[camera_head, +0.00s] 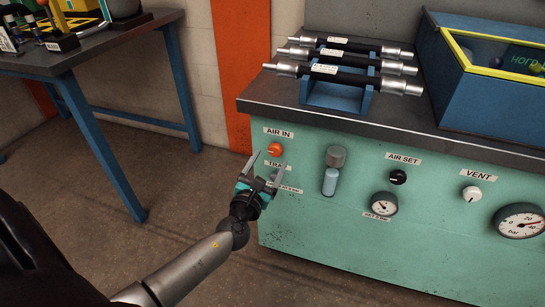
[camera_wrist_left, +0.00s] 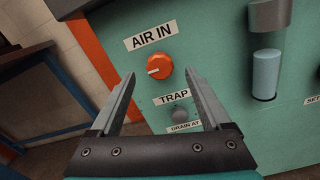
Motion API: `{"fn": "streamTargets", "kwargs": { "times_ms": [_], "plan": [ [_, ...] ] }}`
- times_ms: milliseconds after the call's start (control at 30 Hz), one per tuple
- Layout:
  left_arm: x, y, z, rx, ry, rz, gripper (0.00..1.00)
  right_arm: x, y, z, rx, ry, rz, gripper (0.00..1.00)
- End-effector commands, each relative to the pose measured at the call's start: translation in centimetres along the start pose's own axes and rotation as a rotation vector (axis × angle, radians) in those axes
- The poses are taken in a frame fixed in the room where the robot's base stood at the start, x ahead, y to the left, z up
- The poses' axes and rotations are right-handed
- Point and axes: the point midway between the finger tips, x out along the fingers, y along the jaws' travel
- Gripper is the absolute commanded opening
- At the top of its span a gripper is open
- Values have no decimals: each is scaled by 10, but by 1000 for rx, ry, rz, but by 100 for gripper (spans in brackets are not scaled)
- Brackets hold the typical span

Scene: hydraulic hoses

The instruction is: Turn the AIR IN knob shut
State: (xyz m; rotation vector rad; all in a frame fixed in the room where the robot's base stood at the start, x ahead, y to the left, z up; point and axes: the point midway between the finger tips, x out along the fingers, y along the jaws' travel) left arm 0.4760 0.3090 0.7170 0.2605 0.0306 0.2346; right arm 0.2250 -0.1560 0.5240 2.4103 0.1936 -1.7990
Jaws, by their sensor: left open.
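The AIR IN knob (camera_head: 275,149) is a round orange knob on the front of the green cabinet, under its AIR IN label (camera_head: 279,132). In the left wrist view the knob (camera_wrist_left: 159,67) carries a white pointer line that lies close to level, pointing left. My left gripper (camera_head: 266,163) is open and empty in front of the panel, just below the knob in the head view. In the left wrist view its two fingers (camera_wrist_left: 163,82) spread below and to either side of the knob, and I see no contact. My right gripper is not in view.
Below the knob are a TRAP label (camera_wrist_left: 173,97) and a small grey knob (camera_wrist_left: 179,114). A clear bowl filter (camera_head: 331,172), the AIR SET knob (camera_head: 398,177), gauges and the VENT knob (camera_head: 471,193) are further right.

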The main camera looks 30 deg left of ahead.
Motion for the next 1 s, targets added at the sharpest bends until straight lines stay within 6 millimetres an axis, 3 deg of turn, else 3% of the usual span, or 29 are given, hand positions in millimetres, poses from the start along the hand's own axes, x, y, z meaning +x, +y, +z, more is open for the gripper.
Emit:
{"fn": "streamTargets", "kwargs": {
  "times_ms": [100,300,667,1000],
  "plan": [
    [17,0,0,-1,-1,1,81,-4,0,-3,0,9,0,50],
    [31,0,0,0,0,0,81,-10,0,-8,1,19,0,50],
    [34,0,0,0,0,0,81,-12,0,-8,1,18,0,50],
    [34,0,0,0,0,0,44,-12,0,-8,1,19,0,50]
  ]
}}
